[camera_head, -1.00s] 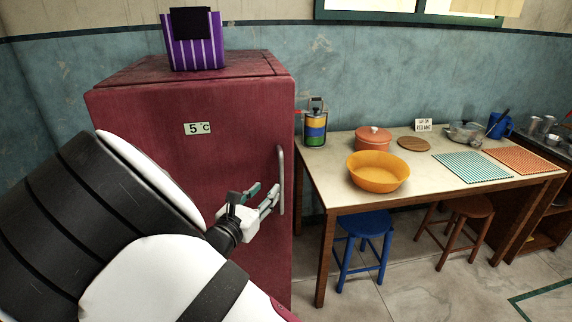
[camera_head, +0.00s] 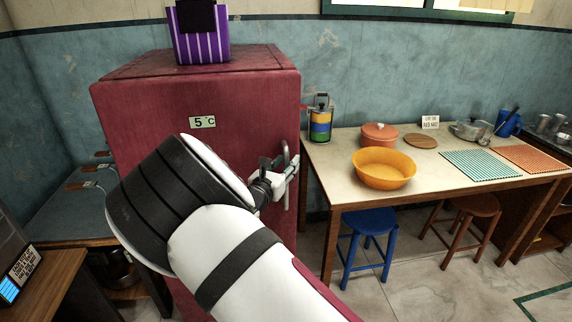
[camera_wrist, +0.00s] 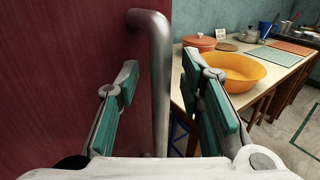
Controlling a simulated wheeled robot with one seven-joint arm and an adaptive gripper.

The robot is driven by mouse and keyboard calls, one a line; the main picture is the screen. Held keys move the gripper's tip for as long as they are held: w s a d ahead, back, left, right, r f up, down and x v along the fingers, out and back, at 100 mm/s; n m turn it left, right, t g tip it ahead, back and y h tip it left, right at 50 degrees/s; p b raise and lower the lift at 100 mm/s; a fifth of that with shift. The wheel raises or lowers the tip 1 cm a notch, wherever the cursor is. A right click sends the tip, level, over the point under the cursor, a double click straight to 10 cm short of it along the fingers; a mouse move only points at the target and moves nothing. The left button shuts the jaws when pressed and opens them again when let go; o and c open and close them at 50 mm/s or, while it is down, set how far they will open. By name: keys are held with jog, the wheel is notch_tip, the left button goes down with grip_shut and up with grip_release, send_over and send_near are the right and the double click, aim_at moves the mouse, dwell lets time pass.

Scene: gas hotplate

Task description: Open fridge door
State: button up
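The fridge (camera_head: 135,110) is dark red, with a "5 °C" display on its front. Its door looks closed. The metal bar handle (camera_wrist: 160,85) stands upright at the door's right edge; in the head view my gripper partly hides it. My gripper (camera_wrist: 165,90) is open, with one teal-padded finger on each side of the handle in the wrist view. The handle runs between the fingers, with a gap to each pad. In the head view my gripper (camera_head: 287,170) is at the handle's height.
A table (camera_head: 330,165) stands right of the fridge, bearing an orange bowl (camera_head: 384,170) and a red pot (camera_head: 379,135). A blue stool (camera_head: 369,225) and a brown stool (camera_head: 476,205) stand under it. A purple striped bag (camera_head: 200,45) sits on the fridge. Floor is clear at the lower right.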

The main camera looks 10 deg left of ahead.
jog(key=shift+w+d, duration=0.1)
jog(key=shift+w, duration=0.15)
grip_shut()
jog(key=shift+s, duration=0.15)
